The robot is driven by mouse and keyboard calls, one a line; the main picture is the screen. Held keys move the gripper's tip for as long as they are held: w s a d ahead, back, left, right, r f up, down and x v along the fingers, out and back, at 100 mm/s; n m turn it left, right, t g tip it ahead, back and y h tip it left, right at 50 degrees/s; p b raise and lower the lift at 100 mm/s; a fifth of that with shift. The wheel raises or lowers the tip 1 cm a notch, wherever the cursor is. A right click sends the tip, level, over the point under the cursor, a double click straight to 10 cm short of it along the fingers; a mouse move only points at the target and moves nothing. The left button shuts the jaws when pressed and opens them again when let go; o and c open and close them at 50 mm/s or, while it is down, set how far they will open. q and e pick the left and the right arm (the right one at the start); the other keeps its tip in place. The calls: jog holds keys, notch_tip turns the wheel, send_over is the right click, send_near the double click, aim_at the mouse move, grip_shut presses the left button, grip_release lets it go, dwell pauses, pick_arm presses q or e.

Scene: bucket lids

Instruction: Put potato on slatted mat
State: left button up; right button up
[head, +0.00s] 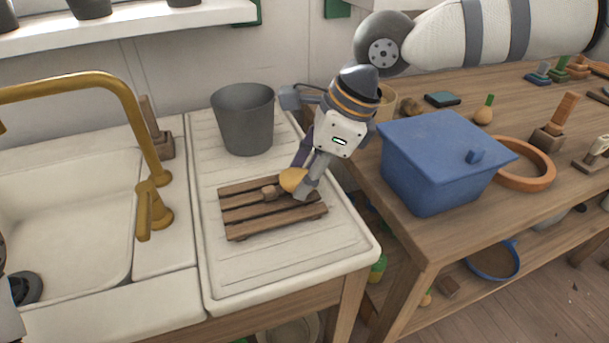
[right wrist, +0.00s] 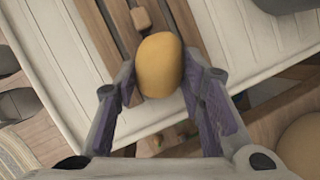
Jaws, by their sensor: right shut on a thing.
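The yellow-tan potato (head: 293,180) is between the fingers of my right gripper (head: 303,184), over the back right part of the slatted mat. In the right wrist view the potato (right wrist: 159,62) sits between both fingertips (right wrist: 162,82). I cannot tell whether it touches the slats. The brown wooden slatted mat (head: 250,227) lies on the ribbed white drainboard; its slats also show in the right wrist view (right wrist: 202,45).
A grey bucket (head: 243,122) stands behind the mat. A white sink with a brass tap (head: 155,212) is at left. On the wooden table at right are a blue lidded box (head: 432,165), a round wooden tray (head: 528,183) and several small items. A gap separates drainboard and table.

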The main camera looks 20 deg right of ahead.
jog(key=shift+f, duration=0.55)
pick_arm(q)
jog(key=shift+f, duration=0.1)
pick_arm(e)
jog(key=shift+a+r, duration=0.1)
jog(key=o, duration=1.2)
jog(key=shift+c, duration=0.2)
pick_arm(q)
jog(key=shift+w+r+t+p, duration=0.5)
jog(key=shift+w+r+p, duration=0.35)
jog(key=shift+w+r, duration=0.2)
pick_arm(e)
jog(key=v, duration=1.2)
